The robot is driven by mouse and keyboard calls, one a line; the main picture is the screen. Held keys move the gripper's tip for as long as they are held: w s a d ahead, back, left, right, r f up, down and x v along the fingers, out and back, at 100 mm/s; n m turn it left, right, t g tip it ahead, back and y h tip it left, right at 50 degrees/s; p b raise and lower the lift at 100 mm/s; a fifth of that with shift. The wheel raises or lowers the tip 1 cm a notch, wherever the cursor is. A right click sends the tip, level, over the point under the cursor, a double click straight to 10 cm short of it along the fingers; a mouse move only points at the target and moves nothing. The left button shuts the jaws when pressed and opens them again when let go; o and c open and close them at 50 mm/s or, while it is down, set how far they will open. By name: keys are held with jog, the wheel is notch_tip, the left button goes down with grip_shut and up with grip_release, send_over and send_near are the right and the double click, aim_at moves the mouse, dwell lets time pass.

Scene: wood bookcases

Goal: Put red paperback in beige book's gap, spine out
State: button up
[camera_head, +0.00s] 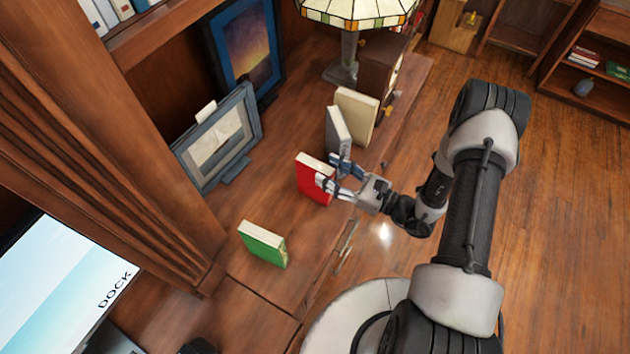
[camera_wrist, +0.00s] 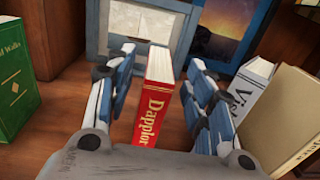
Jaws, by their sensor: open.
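The red paperback (camera_head: 313,180) stands upright on the wooden cabinet top. In the wrist view its red spine (camera_wrist: 155,115), with pale lettering, faces my gripper. My gripper (camera_head: 340,172) is open, with one finger on each side of the red book; in the wrist view the fingers (camera_wrist: 163,85) show small gaps to it. A beige book (camera_head: 356,115) stands upright farther back; it also shows at the right of the wrist view (camera_wrist: 290,120). Between it and the red book stands a white-grey book (camera_head: 338,134). I see no clear gap for a book at the beige one.
A green book (camera_head: 263,244) stands nearer on the cabinet top, with free room between it and the red book. Two framed pictures (camera_head: 218,138) stand behind. A lamp (camera_head: 345,60) and a wooden box clock (camera_head: 385,75) stand beyond the beige book.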

aim_at(315, 164)
jog(key=b+x, duration=0.1)
jog(key=x, duration=0.4)
jog(key=shift+a, duration=0.1)
grip_shut()
dwell(0.5)
dwell(0.4)
